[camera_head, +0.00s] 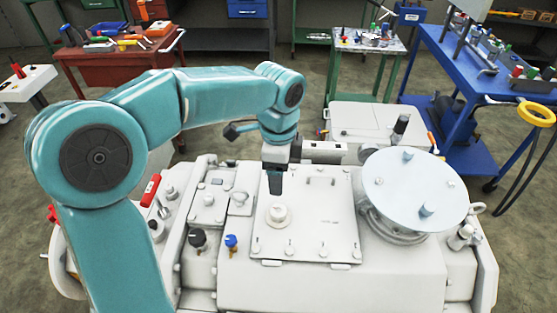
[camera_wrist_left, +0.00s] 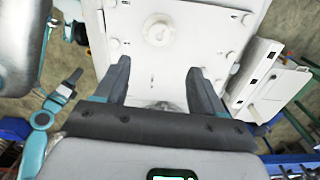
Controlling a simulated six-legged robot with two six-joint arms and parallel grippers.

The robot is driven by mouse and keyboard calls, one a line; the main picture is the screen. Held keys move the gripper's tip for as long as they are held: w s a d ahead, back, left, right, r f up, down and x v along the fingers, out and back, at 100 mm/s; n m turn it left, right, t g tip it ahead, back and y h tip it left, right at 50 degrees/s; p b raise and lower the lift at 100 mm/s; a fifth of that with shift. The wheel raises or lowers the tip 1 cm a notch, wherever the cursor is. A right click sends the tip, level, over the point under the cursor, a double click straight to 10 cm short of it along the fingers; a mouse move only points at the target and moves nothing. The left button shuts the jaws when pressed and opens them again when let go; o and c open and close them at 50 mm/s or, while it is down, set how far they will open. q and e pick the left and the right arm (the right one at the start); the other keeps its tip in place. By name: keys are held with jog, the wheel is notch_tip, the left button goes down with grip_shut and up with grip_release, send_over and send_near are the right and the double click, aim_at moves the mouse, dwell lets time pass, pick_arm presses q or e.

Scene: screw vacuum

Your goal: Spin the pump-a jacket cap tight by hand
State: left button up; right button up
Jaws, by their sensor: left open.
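A round white cap (camera_head: 277,213) with a raised centre stands upright on the flat bolted plate of the white pump housing. I take it for the jacket cap, but no label shows. It also appears near the top of the left wrist view (camera_wrist_left: 157,31). My left gripper (camera_head: 275,184) points down over the plate, just behind the cap in the head view. In the left wrist view its two dark fingers (camera_wrist_left: 158,68) are wide apart with nothing between them. The cap lies beyond the fingertips, apart from them. My right gripper does not show.
A large round disc (camera_head: 412,187) stands right of the plate. A black knob (camera_head: 198,240) and a blue knob (camera_head: 231,242) rise at the left front. Bolts and a handle stud the plate. A red cart (camera_head: 105,62) and a blue cart (camera_head: 462,70) stand behind.

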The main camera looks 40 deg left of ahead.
pick_arm(q)
jog(key=shift+r, duration=1.7)
